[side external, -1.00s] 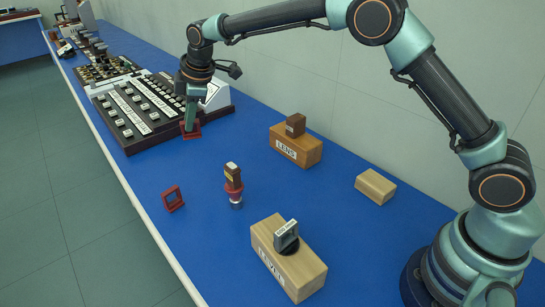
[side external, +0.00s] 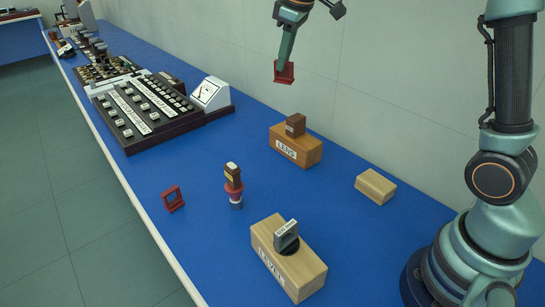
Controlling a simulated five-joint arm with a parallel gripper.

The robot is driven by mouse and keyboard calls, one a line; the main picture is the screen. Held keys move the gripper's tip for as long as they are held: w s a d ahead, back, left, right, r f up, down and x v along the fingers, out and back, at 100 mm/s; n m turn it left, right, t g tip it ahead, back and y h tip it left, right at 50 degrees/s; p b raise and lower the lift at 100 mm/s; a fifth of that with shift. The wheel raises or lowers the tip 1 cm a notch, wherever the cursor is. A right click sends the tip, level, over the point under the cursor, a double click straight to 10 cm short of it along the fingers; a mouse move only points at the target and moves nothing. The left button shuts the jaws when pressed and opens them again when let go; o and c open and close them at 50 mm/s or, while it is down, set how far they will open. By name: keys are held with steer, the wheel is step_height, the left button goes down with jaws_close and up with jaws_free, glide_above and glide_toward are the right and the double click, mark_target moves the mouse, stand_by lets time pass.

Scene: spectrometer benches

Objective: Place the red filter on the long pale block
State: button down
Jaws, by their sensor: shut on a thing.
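My gripper (side external: 286,58) is raised high above the blue bench, near the back wall, and is shut on a small red square frame, the red filter (side external: 284,73). The filter hangs clear of every surface, above and behind the brown lens block. A long pale block (side external: 308,277) with a white label lies at the front right. A dark grey piece with a label (side external: 286,238) stands on top of it. A second red square frame (side external: 173,199) stands on the bench at the left front.
A brown block labelled LENS (side external: 307,152) carries a small dark brown block (side external: 295,125). A short pale block (side external: 375,187) lies at right. A red and brown upright piece (side external: 234,183) stands mid-bench. A dark button console (side external: 148,112) and a white meter (side external: 210,95) are farther back.

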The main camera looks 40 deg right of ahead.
steer(key=s+d+m, duration=0.6)
steer(key=s+d, duration=0.3)
steer(key=s, duration=0.2)
steer(key=m+h, duration=0.1)
steer(key=m, duration=0.3)
glide_above(368, 175)
step_height(368, 175, down, 2)
steer(key=shift+g, duration=0.4)
step_height(368, 175, down, 20)
steer(key=shift+r, duration=0.15)
steer(key=c, duration=0.9)
jaws_free()
